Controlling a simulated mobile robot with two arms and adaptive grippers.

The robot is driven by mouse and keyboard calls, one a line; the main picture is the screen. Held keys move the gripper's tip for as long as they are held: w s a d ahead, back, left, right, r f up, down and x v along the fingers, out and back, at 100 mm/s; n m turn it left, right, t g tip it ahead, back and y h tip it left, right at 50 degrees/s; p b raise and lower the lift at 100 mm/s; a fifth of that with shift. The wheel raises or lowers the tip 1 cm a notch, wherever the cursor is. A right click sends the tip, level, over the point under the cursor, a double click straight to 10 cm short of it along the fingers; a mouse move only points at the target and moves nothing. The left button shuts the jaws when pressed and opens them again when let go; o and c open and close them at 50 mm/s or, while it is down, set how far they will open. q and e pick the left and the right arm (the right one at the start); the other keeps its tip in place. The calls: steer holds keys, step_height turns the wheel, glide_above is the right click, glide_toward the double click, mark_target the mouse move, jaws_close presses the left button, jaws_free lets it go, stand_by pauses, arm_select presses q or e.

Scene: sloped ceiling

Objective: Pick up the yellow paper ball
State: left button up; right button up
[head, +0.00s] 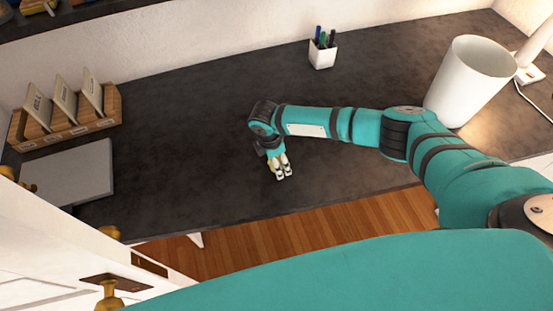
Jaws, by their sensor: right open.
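My right gripper (281,172) is at the end of the teal arm that comes in from the right. It points down over the dark desk top (190,160), near the desk's front edge. Its light-coloured fingers are open. I cannot make out a separate yellow paper ball. A small yellowish patch shows by the fingers, but it is too small to tell what it is. My arm and gripper hide part of the desk. My left gripper is not in view.
A white pen cup (322,54) stands at the back. A large white bin-like container (471,82) is at the right, near a lamp. A wooden file holder (66,118) and a grey laptop-like slab (68,172) are at the left. The desk's middle left is clear.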

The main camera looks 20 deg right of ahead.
steer(key=c, duration=0.8)
steer(key=shift+r, duration=0.15)
